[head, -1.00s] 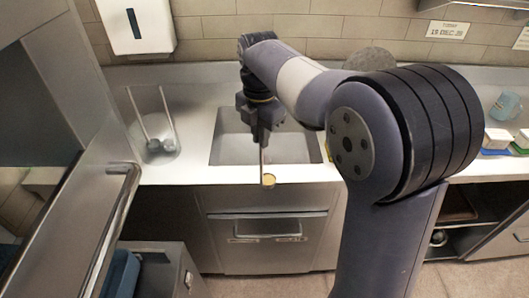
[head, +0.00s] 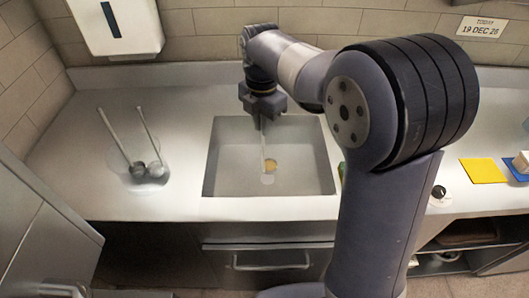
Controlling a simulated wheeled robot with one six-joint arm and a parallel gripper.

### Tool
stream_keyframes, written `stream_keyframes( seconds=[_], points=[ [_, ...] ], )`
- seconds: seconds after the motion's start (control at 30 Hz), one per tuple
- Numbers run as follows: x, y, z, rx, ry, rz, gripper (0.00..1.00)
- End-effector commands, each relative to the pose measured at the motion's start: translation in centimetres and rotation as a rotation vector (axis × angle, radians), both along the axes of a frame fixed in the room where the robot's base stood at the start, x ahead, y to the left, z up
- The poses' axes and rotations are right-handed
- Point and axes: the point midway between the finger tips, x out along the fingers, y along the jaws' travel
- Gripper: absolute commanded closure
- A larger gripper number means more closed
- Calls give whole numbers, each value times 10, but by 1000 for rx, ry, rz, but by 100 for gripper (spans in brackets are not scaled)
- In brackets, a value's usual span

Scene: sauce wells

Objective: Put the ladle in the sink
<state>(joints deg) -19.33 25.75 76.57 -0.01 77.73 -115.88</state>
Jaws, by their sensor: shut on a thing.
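My gripper (head: 263,117) points down above the sink and is shut on the handle of a ladle (head: 269,165). The ladle hangs upright, its bowl lowest, with a yellowish-brown patch in the bowl. The metal sink (head: 225,176) is a square basin set in the counter. The ladle bowl shows within the outline of the basin, but I cannot tell its exact height above the sink floor. The fingertips are small and partly hidden against the sink.
A clear round container (head: 152,182) with two more ladles stands on the counter left of the sink. A yellow board (head: 483,171) and a blue one (head: 517,170) lie at the right. The left counter is mostly clear.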

Motion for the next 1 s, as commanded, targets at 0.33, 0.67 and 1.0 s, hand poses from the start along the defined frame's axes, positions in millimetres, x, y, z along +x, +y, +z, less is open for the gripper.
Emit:
stream_keyframes(
  seconds=[0.33,0.67,1.0],
  points=[
    [-1,0,-44,-1,3,0,100],
    [0,0,-69,0,-1,0,100],
    [0,0,-75,0,0,0,100]
  ],
)
